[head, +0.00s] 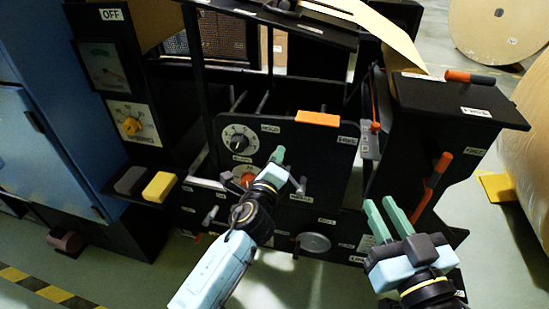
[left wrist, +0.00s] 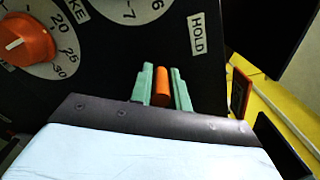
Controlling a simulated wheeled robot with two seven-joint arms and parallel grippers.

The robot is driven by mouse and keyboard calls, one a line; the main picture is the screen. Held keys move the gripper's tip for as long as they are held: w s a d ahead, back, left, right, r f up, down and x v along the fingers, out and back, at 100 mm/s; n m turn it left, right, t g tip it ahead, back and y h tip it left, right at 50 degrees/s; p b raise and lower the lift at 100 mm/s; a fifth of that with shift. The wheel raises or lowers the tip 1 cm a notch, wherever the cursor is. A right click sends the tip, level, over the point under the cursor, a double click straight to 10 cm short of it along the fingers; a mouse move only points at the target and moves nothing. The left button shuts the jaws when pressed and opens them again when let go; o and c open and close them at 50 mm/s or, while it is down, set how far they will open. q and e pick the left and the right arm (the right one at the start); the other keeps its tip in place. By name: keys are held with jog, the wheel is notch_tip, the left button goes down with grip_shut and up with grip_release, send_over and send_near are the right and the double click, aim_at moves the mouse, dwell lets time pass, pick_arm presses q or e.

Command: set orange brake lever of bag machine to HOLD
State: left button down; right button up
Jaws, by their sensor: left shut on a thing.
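The orange brake lever (left wrist: 162,86) shows in the left wrist view as a short orange grip between the green fingers of my left gripper (left wrist: 162,77). The fingers are shut on it. A white HOLD label (left wrist: 197,34) is on the black panel just beyond and to the right of it. In the head view my left gripper (head: 289,168) is at the front panel of the bag machine (head: 325,160), and I cannot make out the held lever there. My right gripper (head: 379,202) is open and empty, in front of the machine's right part.
A dial with an orange knob (left wrist: 27,42) is left of the lever. Another orange handle (head: 431,188) is on the right cabinet, close to my right gripper. Yellow and black pads (head: 160,186) stick out at left. Large paper rolls (head: 498,28) stand at right.

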pick_arm(q)
jog(key=c, duration=1.4)
grip_release()
jog(key=shift+d+f, duration=0.15)
jog(key=shift+d, duration=0.05)
jog(key=shift+c, duration=0.2)
jog(key=shift+o, duration=0.5)
jog(key=shift+a, duration=0.1)
